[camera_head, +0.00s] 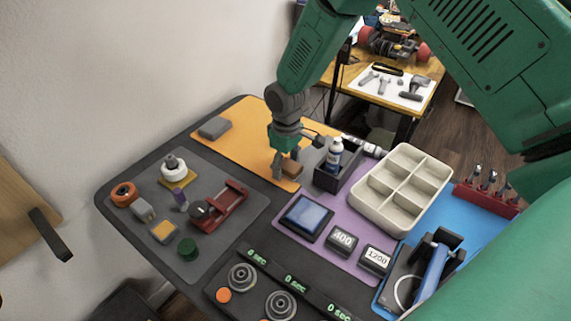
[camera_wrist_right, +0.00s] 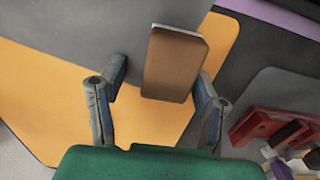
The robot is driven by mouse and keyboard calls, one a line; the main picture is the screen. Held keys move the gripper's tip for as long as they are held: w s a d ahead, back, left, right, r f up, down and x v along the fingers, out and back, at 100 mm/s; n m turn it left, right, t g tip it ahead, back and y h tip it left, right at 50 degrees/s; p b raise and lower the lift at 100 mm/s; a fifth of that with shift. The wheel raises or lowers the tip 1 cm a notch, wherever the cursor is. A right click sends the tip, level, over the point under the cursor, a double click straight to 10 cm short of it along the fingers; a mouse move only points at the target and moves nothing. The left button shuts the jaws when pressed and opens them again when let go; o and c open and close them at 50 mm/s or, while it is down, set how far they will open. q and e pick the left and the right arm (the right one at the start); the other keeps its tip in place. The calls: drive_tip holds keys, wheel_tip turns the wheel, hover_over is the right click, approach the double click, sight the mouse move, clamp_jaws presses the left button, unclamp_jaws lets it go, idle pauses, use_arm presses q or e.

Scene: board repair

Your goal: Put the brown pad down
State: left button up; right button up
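The brown pad (camera_head: 291,169) is a small brown block at the front edge of the orange mat (camera_head: 252,121). My right gripper (camera_head: 285,165) points down at it from above. In the right wrist view the pad (camera_wrist_right: 172,68) has a thin pale edge and shows between and beyond the fingertips of my right gripper (camera_wrist_right: 160,85). The fingers stand wider than the pad, with a clear gap on the left and a small one on the right. I cannot tell whether the pad rests flat on the mat. My left gripper is out of view.
A grey block (camera_head: 213,127) lies on the orange mat. A dark box with a white bottle (camera_head: 334,155) stands close right of my right gripper. A red vise (camera_head: 219,207) is at front left, and a cream divided tray (camera_head: 390,220) is at right.

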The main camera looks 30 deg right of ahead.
sight(286, 162)
drive_tip(key=shift+s+a, duration=0.1)
drive_tip(key=shift+a, duration=0.1)
idle(0.3)
drive_tip(key=shift+r, duration=0.35)
wheel_tip(286, 162, up, 12)
drive_tip(key=p, duration=0.1)
drive_tip(key=shift+f+p, duration=0.2)
drive_tip(key=shift+p, duration=0.15)
drive_tip(key=shift+d, duration=0.1)
